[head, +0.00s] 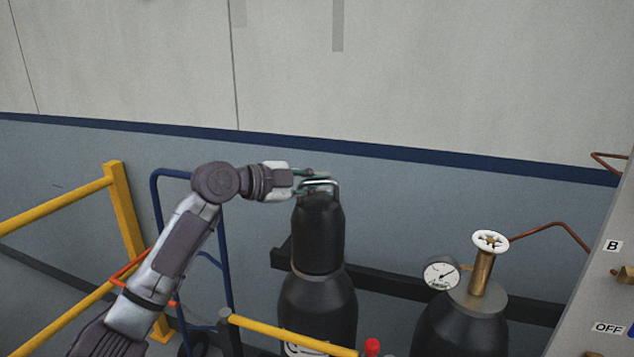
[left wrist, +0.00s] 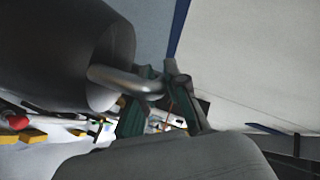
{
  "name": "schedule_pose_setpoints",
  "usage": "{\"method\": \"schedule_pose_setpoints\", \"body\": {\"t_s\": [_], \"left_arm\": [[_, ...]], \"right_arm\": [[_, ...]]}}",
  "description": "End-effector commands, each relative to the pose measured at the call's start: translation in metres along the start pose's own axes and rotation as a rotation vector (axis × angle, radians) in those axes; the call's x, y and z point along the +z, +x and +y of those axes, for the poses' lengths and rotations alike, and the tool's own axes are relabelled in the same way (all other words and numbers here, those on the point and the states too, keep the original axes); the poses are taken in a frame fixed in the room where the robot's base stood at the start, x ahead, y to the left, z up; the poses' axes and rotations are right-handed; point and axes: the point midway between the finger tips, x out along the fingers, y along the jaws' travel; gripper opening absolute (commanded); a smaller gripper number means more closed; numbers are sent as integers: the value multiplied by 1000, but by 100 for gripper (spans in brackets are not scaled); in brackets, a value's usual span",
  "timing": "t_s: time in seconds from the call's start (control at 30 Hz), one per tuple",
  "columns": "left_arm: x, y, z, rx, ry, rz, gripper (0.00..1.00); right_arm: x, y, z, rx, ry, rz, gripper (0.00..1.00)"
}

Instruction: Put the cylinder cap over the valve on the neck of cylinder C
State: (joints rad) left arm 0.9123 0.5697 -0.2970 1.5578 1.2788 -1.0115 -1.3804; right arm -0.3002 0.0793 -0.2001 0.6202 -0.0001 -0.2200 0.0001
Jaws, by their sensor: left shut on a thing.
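The dark cylinder cap (head: 318,235) stands upright at the top of a dark cylinder (head: 318,303), in line with its neck. The valve is hidden, and I cannot tell whether the cap is fully seated. A white letter, cut off by the rail and frame edge, marks this cylinder; it looks like a C. My left gripper (head: 312,179) is shut on the cap's metal handle (head: 330,184). In the left wrist view the left gripper (left wrist: 166,88) grips the bent handle (left wrist: 120,81), with the cap (left wrist: 60,45) at upper left. My right gripper is not in view.
Another dark cylinder (head: 462,330) with a white handwheel valve (head: 490,242) and a gauge (head: 441,273) stands at right. Yellow rails (head: 290,335) run in front and at left. A blue trolley frame (head: 157,200) is behind my arm. A panel (head: 600,290) borders the right.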

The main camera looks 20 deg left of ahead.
Motion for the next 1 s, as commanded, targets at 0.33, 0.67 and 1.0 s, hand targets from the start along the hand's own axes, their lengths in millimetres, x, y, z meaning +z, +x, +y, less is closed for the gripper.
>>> {"method": "schedule_pose_setpoints", "body": {"t_s": [0.33, 0.67, 1.0], "left_arm": [[2, 0, 2, -5, 2, 2, 30], [4, 2, 6, 3, -1, -2, 43], [5, -41, 5, 0, 2, -5, 43]], "right_arm": [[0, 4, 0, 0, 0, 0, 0], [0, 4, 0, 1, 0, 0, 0], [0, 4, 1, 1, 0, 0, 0]]}}
